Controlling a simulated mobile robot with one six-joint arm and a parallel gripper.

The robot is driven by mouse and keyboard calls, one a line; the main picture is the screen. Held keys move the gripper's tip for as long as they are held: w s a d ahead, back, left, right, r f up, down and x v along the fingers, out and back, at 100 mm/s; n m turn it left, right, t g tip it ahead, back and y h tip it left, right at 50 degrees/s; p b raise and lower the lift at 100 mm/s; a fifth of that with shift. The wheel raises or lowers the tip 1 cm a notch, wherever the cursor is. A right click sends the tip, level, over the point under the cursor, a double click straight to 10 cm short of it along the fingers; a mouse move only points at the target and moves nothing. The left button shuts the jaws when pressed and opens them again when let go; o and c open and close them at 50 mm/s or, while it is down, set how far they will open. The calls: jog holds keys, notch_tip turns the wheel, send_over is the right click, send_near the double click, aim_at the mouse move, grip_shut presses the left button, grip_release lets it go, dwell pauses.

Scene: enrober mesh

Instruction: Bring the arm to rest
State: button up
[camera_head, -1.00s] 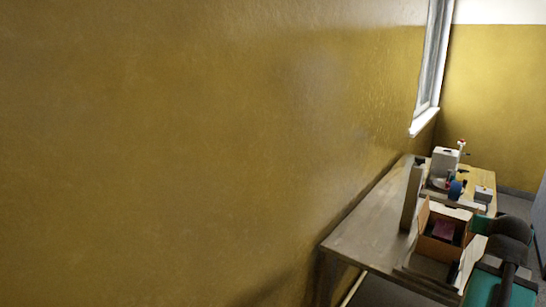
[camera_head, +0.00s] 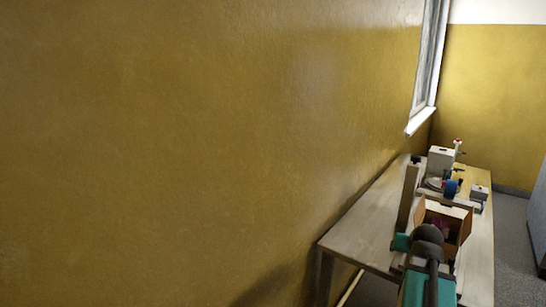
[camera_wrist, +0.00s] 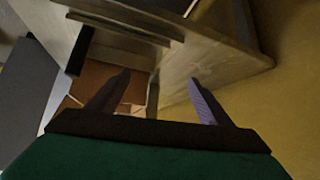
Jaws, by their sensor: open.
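My gripper (camera_wrist: 160,90) shows in the wrist view with its two fingers spread wide apart and nothing between them. In the head view my dark and teal arm stands in front of the table at the lower right, and its fingertips are hidden there. The open cardboard box (camera_head: 462,222) stands on the table just behind my arm, with a dark reddish thing (camera_head: 441,228) inside. In the wrist view the brown box (camera_wrist: 100,78) lies beyond my fingers.
The wooden table (camera_head: 350,240) runs along the yellow wall (camera_head: 180,130). A white machine (camera_head: 440,160), a blue round part (camera_head: 451,187) and a small grey box (camera_head: 480,192) stand farther back. An upright board (camera_head: 407,197) stands left of the box. Grey floor (camera_head: 512,225) is open at right.

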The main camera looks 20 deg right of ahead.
jog(key=w+a+f+n+g+y, duration=0.1)
jog(key=w+a+f+n+y, duration=0.15)
jog(key=a+f, duration=0.8)
jog(key=w+a+f+n+g+y, duration=0.15)
jog(key=w+a+f, duration=0.4)
jog(key=a, duration=0.75)
jog(key=s+a+f+n+g+y, duration=0.15)
jog(key=s+a+f, duration=0.35)
jog(key=a+f, duration=0.5)
jog(key=s+a+f+n+g, duration=0.35)
jog(key=a+f, duration=0.25)
jog(key=a, duration=0.7)
jog(key=s+f+m+g+b, duration=0.1)
jog(key=s+f+g+b, duration=0.4)
jog(key=s+f, duration=2.1)
notch_tip(320, 180, down, 2)
jog(key=b, duration=0.5)
jog(key=shift+s+a+f, duration=0.2)
jog(key=shift+a+f, duration=0.05)
jog(key=shift+a, duration=0.05)
jog(key=shift+d, duration=0.1)
